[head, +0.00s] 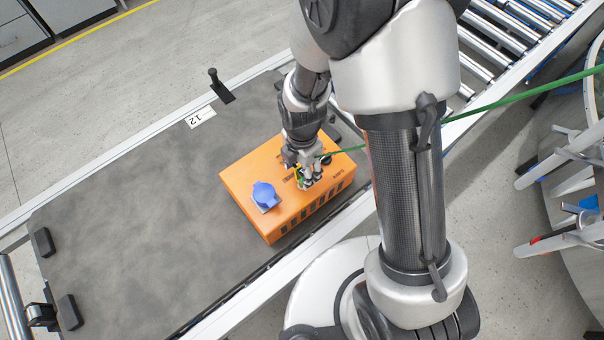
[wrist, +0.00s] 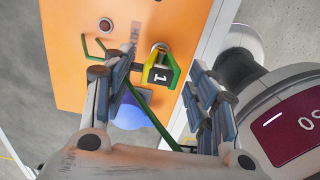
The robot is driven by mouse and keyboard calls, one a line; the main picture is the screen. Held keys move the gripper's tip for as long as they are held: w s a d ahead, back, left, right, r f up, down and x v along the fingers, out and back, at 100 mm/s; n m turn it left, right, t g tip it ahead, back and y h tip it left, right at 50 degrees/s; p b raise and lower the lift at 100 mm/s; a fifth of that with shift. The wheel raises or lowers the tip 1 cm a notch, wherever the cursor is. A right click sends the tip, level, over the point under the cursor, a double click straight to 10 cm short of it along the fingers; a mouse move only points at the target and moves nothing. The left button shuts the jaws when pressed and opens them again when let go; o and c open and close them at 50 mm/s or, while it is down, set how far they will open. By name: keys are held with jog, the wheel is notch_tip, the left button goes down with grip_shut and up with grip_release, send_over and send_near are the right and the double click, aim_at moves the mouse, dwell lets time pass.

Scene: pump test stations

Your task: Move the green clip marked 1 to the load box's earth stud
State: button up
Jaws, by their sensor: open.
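The orange load box (head: 240,187) sits on the grey bench pallet. The green and yellow clip marked 1 (wrist: 160,73) shows in the wrist view at a round metal stud (wrist: 160,47) on the box top; its jaws appear to be around the stud. A green cable (head: 520,96) runs from the right to the box. My gripper (head: 305,172) is low over the box top, open; in the wrist view its fingers (wrist: 163,80) stand on either side of the clip, with gaps visible. My arm and gripper hide part of the box in the head view.
A blue socket cover (head: 265,195) stands up on the box top. A black upright handle (head: 220,86) stands at the pallet's far edge by a label reading 12 (head: 201,118). A roller conveyor (head: 510,40) is at the upper right. The pallet's left part is clear.

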notch_tip(320, 180, up, 7)
jog(key=shift+r, duration=0.1)
dwell(0.7)
jog(key=s+d+r+m+t, duration=0.1)
jog(key=s+d+r+m, duration=0.2)
jog(key=r+m, duration=0.4)
jog(key=s+d+r+m+t, duration=0.2)
jog(key=s+d+r+m, duration=0.2)
jog(key=m, duration=0.5)
jog(key=s+d+r+m+t, duration=0.1)
jog(key=s+d+r+m, duration=0.3)
jog(key=s+r+m, duration=0.2)
notch_tip(320, 180, up, 5)
jog(key=m, duration=0.2)
jog(key=shift+s+f+m+t, duration=0.2)
jog(key=shift+s+m+t, duration=0.1)
jog(key=shift+m, duration=0.1)
